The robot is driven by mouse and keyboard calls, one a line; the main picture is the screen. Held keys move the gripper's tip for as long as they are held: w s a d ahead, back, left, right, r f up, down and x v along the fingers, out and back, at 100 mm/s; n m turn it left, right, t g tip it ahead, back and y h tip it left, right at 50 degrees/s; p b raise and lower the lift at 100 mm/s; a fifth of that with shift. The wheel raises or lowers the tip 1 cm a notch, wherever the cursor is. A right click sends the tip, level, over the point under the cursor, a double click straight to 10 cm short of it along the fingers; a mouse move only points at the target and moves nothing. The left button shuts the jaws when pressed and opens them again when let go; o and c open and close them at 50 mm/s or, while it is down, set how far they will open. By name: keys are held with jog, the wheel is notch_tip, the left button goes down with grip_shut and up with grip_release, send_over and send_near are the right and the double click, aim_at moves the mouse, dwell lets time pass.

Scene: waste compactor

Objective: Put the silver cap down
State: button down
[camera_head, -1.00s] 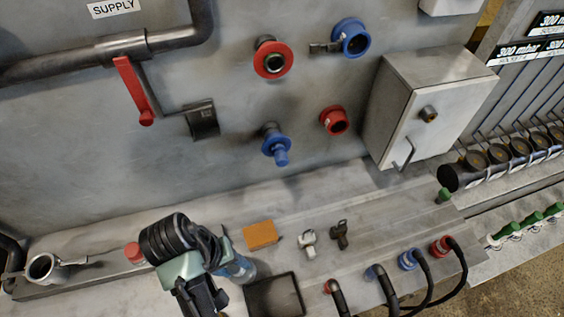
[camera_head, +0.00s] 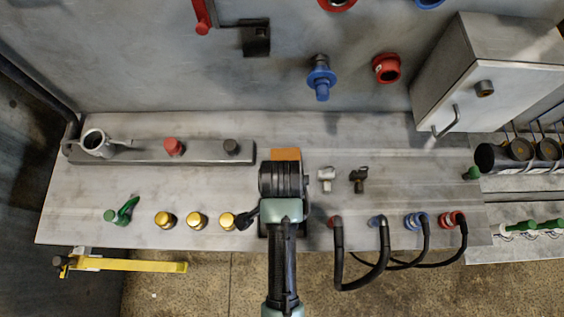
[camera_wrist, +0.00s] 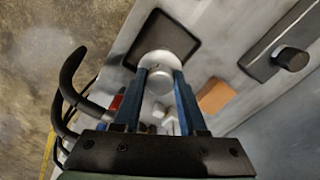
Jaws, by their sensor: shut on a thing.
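The silver cap (camera_wrist: 168,42) is a pale round piece between the two blue fingers of my gripper (camera_wrist: 161,73) in the wrist view. My gripper is shut on it. A square black tray (camera_wrist: 152,24) with a raised rim lies behind the cap in that view; I cannot tell whether the cap touches it. In the head view, my wrist hides the fingers, the cap and most of the tray.
An orange block (camera_head: 286,154) lies just behind my wrist. A silver fitting (camera_head: 326,178) and a dark one (camera_head: 358,180) stand to its right. Black hoses (camera_head: 340,255) loop at the front right. Gold knobs (camera_head: 196,220) and a green handle (camera_head: 124,212) are at left.

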jog(key=shift+f, duration=2.75)
jog(key=shift+f, duration=0.15)
jog(key=shift+c, duration=2.3)
grip_release()
